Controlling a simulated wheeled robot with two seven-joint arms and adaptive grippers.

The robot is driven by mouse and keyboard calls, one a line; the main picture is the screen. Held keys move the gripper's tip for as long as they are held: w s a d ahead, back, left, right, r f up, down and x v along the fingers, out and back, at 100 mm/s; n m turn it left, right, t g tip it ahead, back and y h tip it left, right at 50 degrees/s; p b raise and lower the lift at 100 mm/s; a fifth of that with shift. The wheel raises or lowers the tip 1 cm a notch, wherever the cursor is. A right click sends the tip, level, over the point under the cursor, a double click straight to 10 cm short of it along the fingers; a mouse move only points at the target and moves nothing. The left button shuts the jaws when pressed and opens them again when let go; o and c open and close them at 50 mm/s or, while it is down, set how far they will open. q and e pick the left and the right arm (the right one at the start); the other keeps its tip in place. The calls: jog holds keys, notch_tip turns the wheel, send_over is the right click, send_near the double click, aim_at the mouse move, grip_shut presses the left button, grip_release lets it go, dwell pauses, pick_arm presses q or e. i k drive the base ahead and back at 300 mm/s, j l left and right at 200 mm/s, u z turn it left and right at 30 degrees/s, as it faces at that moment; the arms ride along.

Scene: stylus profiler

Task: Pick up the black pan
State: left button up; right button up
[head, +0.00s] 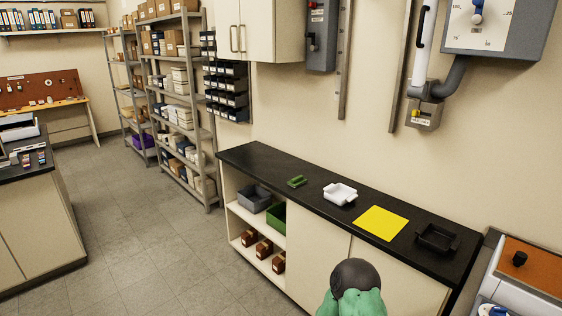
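The black pan (437,239) is a shallow, dark, rectangular open tray. It sits on the black countertop (300,202) near its right end, to the right of a yellow sheet (381,223). Its dark colour blends with the counter, so its rim is hard to make out. Nothing is seen touching it from above. Neither of my grippers can be seen in the head view.
A white tray (340,193) and a small green item (297,181) lie left of the yellow sheet. Open shelves below hold a grey bin (254,198) and a green bin (276,218). An orange-topped machine (535,268) stands right. The floor at left is clear.

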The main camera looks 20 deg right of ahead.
aim_at(438, 240)
jog(key=i+l+z, duration=0.2)
jog(key=i+z, duration=1)
jog(key=i+j+z, duration=0.15)
jog(key=i+z, duration=0.2)
